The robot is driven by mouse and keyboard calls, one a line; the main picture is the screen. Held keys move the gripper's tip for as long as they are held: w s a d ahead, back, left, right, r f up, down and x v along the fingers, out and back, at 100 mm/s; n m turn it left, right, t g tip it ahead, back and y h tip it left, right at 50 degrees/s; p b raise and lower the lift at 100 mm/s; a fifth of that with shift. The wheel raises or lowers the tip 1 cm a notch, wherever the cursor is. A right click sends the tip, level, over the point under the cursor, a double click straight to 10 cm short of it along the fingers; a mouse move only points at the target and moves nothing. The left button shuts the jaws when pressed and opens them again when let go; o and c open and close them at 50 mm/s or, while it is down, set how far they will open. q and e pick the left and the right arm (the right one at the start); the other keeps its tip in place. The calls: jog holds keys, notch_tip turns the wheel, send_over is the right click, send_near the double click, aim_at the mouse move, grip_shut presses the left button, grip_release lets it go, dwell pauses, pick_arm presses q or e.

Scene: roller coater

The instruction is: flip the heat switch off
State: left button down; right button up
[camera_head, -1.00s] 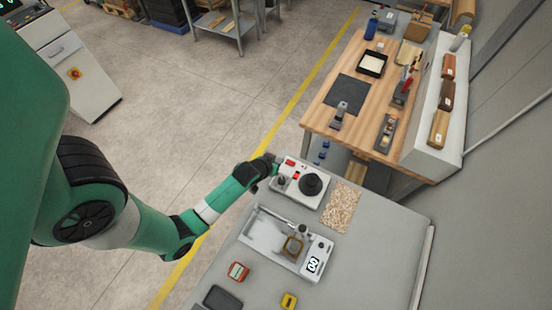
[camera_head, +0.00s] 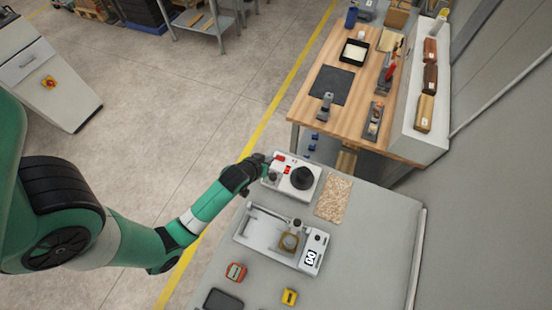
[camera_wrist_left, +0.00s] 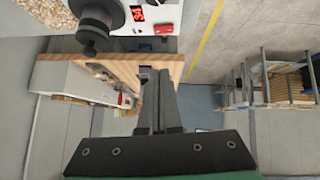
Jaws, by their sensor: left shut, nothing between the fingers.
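A white heating unit (camera_head: 275,184) with a round black plate (camera_head: 303,178) stands at the far end of the grey table in the head view. Red parts (camera_head: 280,158) show on its far left side. In the left wrist view its white panel (camera_wrist_left: 172,10) carries a red digit display and a small red switch (camera_wrist_left: 163,29). Which way the switch is tipped is too small to tell. My left gripper (camera_wrist_left: 155,73) is shut and empty, and looks apart from the switch in this view. In the head view the left gripper (camera_head: 268,162) is at the unit's left edge. My right gripper is not seen.
A white coater tray (camera_head: 262,240) stands nearer on the grey table, beside a speckled board (camera_head: 334,199). A red-orange item (camera_head: 235,271) and a yellow item (camera_head: 289,296) lie in front. A wooden bench (camera_head: 308,105) with tools stands beyond. Floor is clear left of the table.

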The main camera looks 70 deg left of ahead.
pick_arm(q)
jog(key=shift+f, duration=0.1)
jog(key=b, duration=0.6)
send_over(283, 157)
jog(key=s+d, duration=0.2)
jog(key=s, duration=0.1)
jog(key=f, duration=0.7)
jog(key=shift+w+a+f, duration=0.1)
jog(key=shift+w+a, duration=0.15)
jog(key=f, duration=0.2)
jog(key=shift+d+f, duration=0.2)
jog(key=shift+f, duration=0.15)
jog(key=shift+w+f+b, duration=0.15)
jog(key=shift+f+b, duration=0.15)
jog(key=shift+f, duration=0.2)
